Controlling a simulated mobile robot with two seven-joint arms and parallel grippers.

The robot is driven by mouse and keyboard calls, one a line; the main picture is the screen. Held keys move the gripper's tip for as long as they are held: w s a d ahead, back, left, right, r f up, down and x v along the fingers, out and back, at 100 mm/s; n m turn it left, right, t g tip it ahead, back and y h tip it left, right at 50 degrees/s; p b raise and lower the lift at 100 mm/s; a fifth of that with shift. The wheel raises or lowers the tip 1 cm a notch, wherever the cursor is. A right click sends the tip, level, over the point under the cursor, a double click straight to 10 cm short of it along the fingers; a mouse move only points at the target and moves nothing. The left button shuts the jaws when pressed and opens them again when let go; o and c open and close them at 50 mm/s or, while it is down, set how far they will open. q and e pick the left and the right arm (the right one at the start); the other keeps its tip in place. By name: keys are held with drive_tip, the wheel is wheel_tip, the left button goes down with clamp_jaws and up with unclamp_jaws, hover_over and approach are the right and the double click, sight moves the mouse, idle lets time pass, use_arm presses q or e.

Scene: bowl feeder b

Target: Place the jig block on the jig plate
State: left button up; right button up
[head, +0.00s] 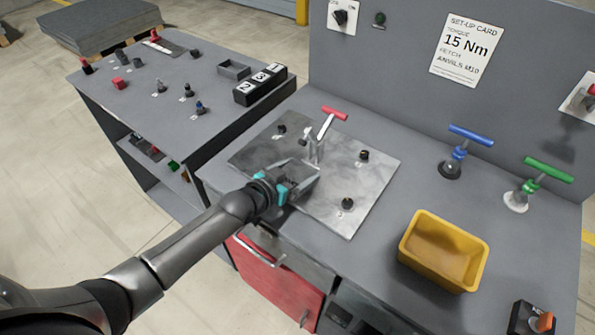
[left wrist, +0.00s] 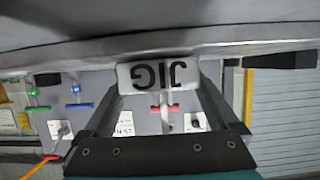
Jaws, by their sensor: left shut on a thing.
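The grey metal jig plate (head: 380,172) lies on the bench in the head view. It carries several dark knobs and a post under a red T-handle (head: 334,113). My left gripper (head: 291,181), with teal parts, reaches in over the plate's front left part. It is shut on the grey jig block (head: 300,173). In the left wrist view the block's white JIG face (left wrist: 158,73) shows upside down between my two dark fingers (left wrist: 160,100). Whether the block touches the plate, I cannot tell. The block's underside is hidden. My right gripper is not in view.
A yellow bin (head: 443,252) stands right of the plate. Blue (head: 471,135) and green (head: 549,169) T-handles stand at the bench's back right. An upright panel (head: 400,45) closes the back. A side table (head: 150,110) with small parts stands at the left.

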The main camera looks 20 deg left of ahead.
use_arm(q)
drive_tip(key=o, duration=1.4)
drive_tip(key=shift+f, duration=0.1)
drive_tip(key=shift+o, duration=0.2)
drive_tip(key=shift+r, duration=0.2)
drive_tip(key=p+v, duration=0.2)
drive_tip(key=v, duration=1)
drive_tip(key=shift+p, duration=0.3)
